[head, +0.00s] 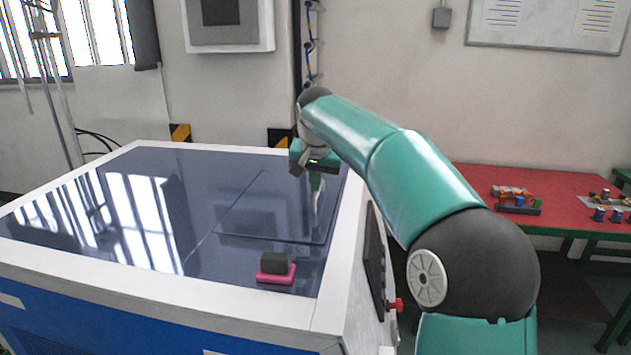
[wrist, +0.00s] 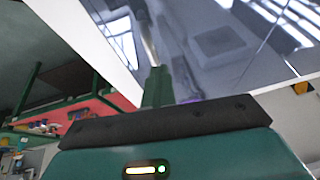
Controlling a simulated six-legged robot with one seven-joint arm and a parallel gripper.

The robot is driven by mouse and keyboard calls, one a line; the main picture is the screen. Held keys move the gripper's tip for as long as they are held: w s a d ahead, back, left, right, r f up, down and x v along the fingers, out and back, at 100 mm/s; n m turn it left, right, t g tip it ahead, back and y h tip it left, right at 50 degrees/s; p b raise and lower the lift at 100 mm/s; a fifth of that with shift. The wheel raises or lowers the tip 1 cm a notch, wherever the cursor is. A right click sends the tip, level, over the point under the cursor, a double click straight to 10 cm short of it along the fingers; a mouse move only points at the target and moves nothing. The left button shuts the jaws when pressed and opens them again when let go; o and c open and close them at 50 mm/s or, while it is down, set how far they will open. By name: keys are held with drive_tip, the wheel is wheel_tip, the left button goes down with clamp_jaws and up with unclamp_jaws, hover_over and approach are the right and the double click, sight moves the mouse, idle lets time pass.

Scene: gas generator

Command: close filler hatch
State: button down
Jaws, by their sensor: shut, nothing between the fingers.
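The generator's top (head: 120,190) is a dark glossy panel in a white frame. On its right part, thin seams outline a panel, apparently the filler hatch (head: 285,215), which looks flat and level with the top; any small gap cannot be told. My gripper (head: 300,168) is shut and empty, over the far right part of the top near the hatch's far edge. Contact cannot be told. In the wrist view my gripper (wrist: 155,85) shows as a narrow green shape in front of the glossy top (wrist: 215,45).
A dark block on a pink base (head: 275,268) sits on the top near the front right. A red knob (head: 396,305) sticks out of the generator's right side. A red table (head: 560,190) with small items stands at the right. A wall is behind.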

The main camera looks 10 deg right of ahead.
drive_tip(key=c, duration=1.5)
unclamp_jaws()
drive_tip(key=v, duration=1.3)
drive_tip(key=shift+s+r, duration=0.15)
drive_tip(key=shift+r, duration=0.25)
drive_tip(key=shift+s, duration=0.1)
